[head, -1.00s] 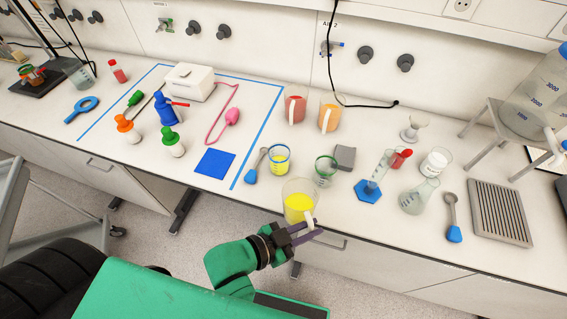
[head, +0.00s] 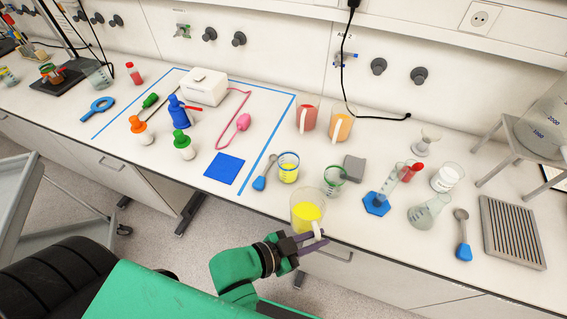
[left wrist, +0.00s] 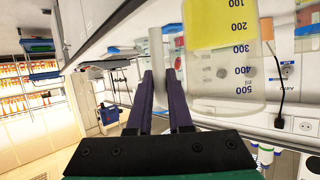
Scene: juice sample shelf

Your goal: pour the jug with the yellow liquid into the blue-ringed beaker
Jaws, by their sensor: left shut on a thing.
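The clear jug (head: 308,214) with yellow liquid is at the bench's front edge in the head view, roughly upright. My left gripper (head: 312,241) is shut on its pale handle from the front right. In the left wrist view the jug (left wrist: 232,70) fills the upper right, with the handle (left wrist: 157,55) between the dark fingers. The blue-ringed beaker (head: 288,168) stands on the bench just behind the jug, slightly left, and holds some yellow liquid. No stream shows between them. My right gripper is not in view.
A green-ringed beaker (head: 334,181) stands close right of the blue-ringed one. A blue spoon (head: 262,178) lies to its left. Jugs with red (head: 307,119) and orange (head: 340,125) liquid stand behind. A cylinder on a blue base (head: 377,204) and a flask (head: 428,212) stand to the right.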

